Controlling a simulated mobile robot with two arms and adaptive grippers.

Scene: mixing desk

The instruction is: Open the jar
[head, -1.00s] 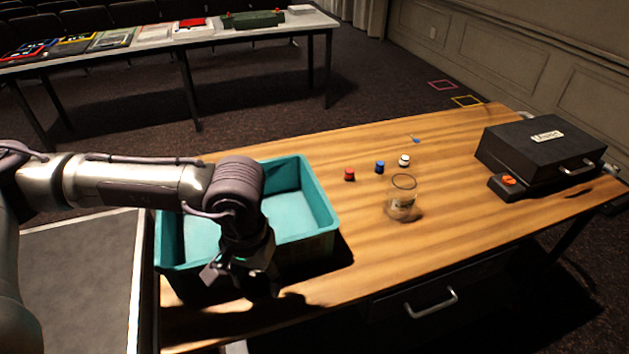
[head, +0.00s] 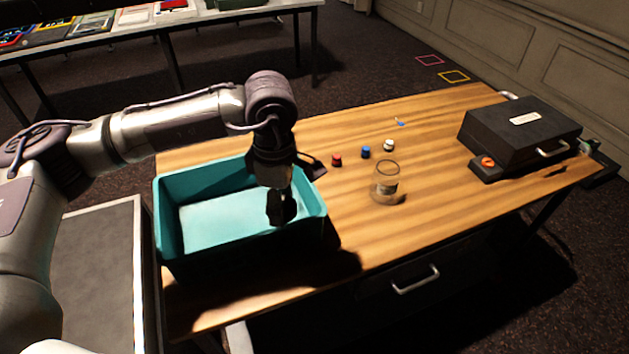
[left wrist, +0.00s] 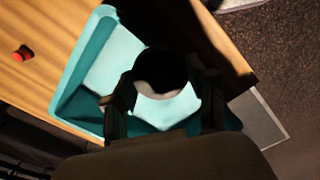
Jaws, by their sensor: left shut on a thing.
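My left gripper (head: 281,207) hangs over the right part of the teal bin (head: 165,222), pointing down. In the left wrist view its two fingers are shut on a dark round thing (left wrist: 160,66) with a pale lower part. I cannot tell whether this is a whole jar or only a lid. A clear glass vessel (head: 386,186) stands upright on the wooden desk, right of the bin, with an open-looking rim and something pale low in it. My left gripper is apart from it. My right gripper is not in view.
Red (head: 336,160), blue (head: 365,152) and white (head: 389,145) small capped items stand behind the glass. A black case (head: 515,135) with an orange-knobbed box (head: 487,163) sits at the right. The desk front between bin and case is clear.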

